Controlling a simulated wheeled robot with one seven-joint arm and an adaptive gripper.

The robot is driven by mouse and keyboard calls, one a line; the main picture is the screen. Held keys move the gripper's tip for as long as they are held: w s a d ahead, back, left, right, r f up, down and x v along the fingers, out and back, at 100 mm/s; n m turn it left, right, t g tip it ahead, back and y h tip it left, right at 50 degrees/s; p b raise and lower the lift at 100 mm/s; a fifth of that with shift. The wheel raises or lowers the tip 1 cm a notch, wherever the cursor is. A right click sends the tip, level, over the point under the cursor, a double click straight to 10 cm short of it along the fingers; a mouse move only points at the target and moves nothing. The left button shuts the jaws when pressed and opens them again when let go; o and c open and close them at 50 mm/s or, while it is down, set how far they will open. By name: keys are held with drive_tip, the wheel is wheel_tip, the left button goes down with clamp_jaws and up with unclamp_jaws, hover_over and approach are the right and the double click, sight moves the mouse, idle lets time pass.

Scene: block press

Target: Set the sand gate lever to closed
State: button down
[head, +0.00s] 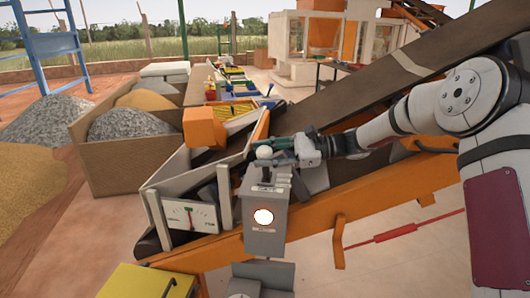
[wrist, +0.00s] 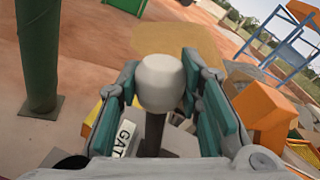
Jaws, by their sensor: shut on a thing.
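The sand gate lever has a white rounded knob (head: 264,152) on a dark stem, standing on top of a grey control box (head: 266,190). In the wrist view the knob (wrist: 161,80) sits between my teal finger pads, with the dark stem below it. My gripper (head: 277,150) reaches in from the right and is shut on the lever knob; it also shows in the wrist view (wrist: 163,100). A label plate (wrist: 122,138) reading "GAT" shows beside the stem, the rest hidden by my gripper. I cannot tell the lever's set position.
A round lamp (head: 264,217) glows on the box front. An orange-framed conveyor (head: 345,205) runs behind and under my arm. Bins of sand and gravel (head: 128,147) stand at left. A green post (wrist: 42,55) shows in the wrist view.

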drive_tip(key=shift+s+f, duration=0.2)
drive_tip(key=shift+f, duration=0.05)
drive_tip(key=c, duration=1.1)
unclamp_jaws()
drive_tip(key=shift+r, duration=0.1)
drive_tip(key=shift+w+d, duration=0.1)
drive_tip(key=shift+d, duration=0.2)
drive_tip(key=d, duration=0.7)
drive_tip(key=shift+w+r, duration=0.15)
drive_tip(key=shift+r, duration=0.25)
